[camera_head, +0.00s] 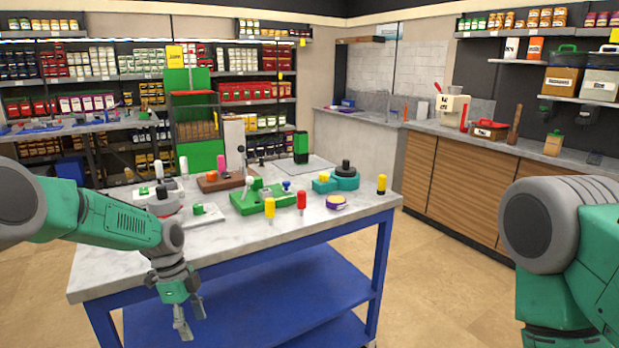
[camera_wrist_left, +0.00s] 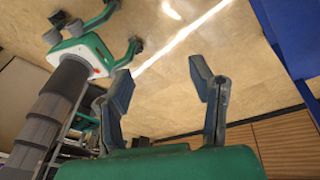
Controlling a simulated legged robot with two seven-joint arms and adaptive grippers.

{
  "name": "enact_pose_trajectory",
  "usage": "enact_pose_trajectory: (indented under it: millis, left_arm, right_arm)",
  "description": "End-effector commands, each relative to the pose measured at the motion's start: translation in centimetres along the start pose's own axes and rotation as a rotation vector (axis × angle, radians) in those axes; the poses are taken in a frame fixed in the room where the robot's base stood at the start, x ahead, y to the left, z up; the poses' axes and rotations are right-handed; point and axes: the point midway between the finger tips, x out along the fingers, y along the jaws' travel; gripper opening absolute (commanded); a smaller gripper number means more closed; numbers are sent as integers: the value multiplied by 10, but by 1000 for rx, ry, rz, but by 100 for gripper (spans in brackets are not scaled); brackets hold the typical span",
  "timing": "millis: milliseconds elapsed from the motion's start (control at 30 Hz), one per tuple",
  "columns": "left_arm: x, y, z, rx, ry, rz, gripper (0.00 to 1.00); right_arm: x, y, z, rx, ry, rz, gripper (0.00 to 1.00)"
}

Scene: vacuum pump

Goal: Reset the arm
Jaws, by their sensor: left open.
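My left arm comes in from the left in the head view, bent downward. My left gripper (camera_head: 190,322) hangs fingers down in front of the table's left front edge, below the tabletop, and is empty. In the left wrist view its two fingers (camera_wrist_left: 163,92) are spread apart with floor behind them. My right arm shows only as a large grey and green link at the right edge of the head view. My right gripper is out of the frames.
A blue-framed table (camera_head: 290,245) with a grey top stands ahead, with a green fixture (camera_head: 262,198), a red-topped peg (camera_head: 301,201) and other parts on it. Stocked shelves (camera_head: 110,75) stand behind. A wooden counter (camera_head: 460,185) runs along the right.

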Motion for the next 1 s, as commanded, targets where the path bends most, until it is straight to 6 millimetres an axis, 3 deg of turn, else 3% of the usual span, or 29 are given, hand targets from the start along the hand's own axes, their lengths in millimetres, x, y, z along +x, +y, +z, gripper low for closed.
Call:
enact_pose_trajectory:
  millis: [33,200,300,400,500,600,700,833,1000]
  left_arm:
    - [38,20,-12,-82,-9,7,49]
    - [131,93,-25,-435,-20,-36,49]
    - [169,148,-22,-657,-26,-67,49]
    - [193,208,-13,-883,-32,-107,49]
    - [200,268,0,-1105,-42,-159,49]
    - [195,318,10,-1295,-49,-221,49]
    - [183,353,18,-1434,-52,-278,49]
    - [170,376,22,-1533,-48,-328,49]
    - [167,380,23,-1556,-46,-340,49]
  right_arm:
    - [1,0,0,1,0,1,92]
    - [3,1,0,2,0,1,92]
    - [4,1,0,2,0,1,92]
    - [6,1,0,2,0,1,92]
    - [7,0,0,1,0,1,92]
    - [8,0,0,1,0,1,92]
    - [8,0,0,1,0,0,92]
    - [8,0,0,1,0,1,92]
    - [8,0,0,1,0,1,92]
